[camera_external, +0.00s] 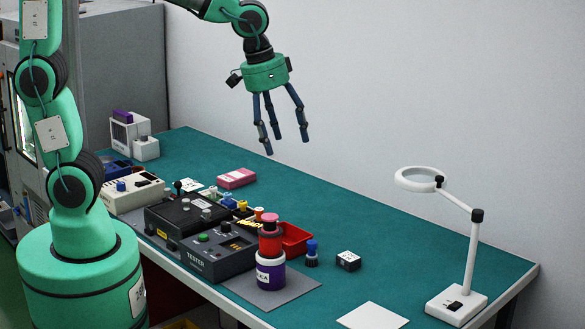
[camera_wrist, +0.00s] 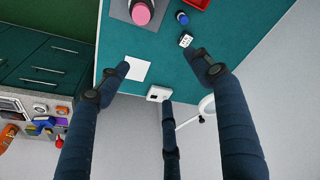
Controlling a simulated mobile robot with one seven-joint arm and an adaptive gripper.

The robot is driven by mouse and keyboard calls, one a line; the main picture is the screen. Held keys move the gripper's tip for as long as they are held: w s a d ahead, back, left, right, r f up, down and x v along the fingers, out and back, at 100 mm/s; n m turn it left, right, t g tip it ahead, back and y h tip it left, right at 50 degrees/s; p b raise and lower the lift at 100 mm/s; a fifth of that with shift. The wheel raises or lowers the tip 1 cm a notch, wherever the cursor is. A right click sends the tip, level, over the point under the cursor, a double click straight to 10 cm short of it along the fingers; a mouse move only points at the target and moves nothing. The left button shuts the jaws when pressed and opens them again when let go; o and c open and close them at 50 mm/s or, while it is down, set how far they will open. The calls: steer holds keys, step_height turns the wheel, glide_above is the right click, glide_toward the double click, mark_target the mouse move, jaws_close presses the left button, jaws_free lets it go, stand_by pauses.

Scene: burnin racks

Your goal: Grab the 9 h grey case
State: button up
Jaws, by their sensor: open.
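A small dark grey case (camera_external: 348,263) with a white, marked top lies on the green bench, right of a blue-capped item. Its label is too small to read, so I cannot confirm "9 h". It also shows in the wrist view (camera_wrist: 186,40), near the tip of the right finger. My three-fingered gripper (camera_external: 278,132) is open and empty, high above the bench and well apart from the case. In the wrist view, its fingers (camera_wrist: 160,75) spread over the bench edge.
A white ring lamp (camera_external: 456,304) stands at the right end. A white card (camera_external: 372,317) lies in front. Left of the case are a blue-capped item (camera_external: 312,257), a purple jar (camera_external: 271,274) with red parts stacked above, a red tray (camera_external: 297,238) and a tester box (camera_external: 218,256).

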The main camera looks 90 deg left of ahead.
steer(key=w+a+f+n+g, duration=0.1)
steer(key=w+a+f+n, duration=0.1)
steer(key=w+a+f, duration=0.3)
steer(key=w+a+f+n+g, duration=0.1)
steer(key=w+a+f, duration=0.3)
steer(key=w+f, duration=0.8)
step_height(320, 180, down, 5)
steer(key=shift+w+a+r+n+g, duration=0.15)
steer(key=shift+a+n+g, duration=0.25)
steer(key=shift+n, duration=0.2)
steer(key=shift+f, duration=0.2)
steer(key=b, duration=0.2)
glide_above(349, 256)
steer(key=shift+w+f, duration=0.1)
steer(key=shift+f, duration=4.15)
steer(key=shift+f+b, duration=0.45)
steer(key=shift+f, duration=2.15)
